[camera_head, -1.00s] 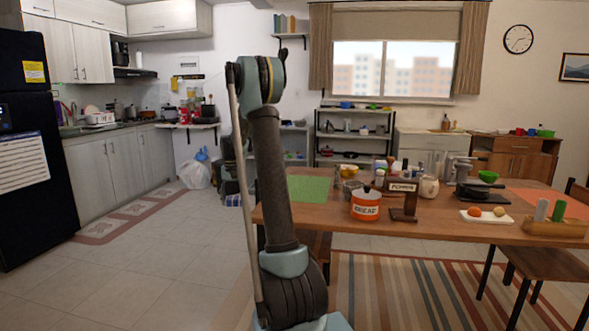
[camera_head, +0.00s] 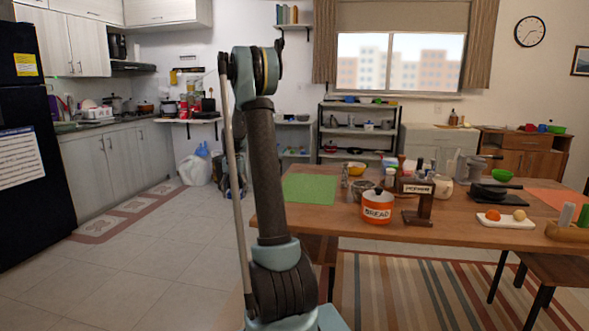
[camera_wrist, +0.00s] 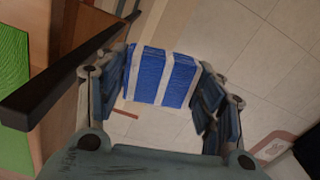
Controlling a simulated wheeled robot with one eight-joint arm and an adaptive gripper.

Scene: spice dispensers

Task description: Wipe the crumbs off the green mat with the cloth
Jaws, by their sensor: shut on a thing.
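The green mat (camera_head: 310,189) lies flat on the near left end of the wooden table, just right of my arm. Its edge also shows at the left of the wrist view (camera_wrist: 14,95). Crumbs are too small to make out on it. In the wrist view, my gripper (camera_wrist: 163,82) is shut on the cloth (camera_wrist: 150,78), a folded blue piece with white stripes. The cloth hangs over the tiled floor, off the table's edge and apart from the mat. In the head view, my arm largely hides the gripper and cloth.
A dark bar (camera_wrist: 60,75) crosses beside the table edge in the wrist view.

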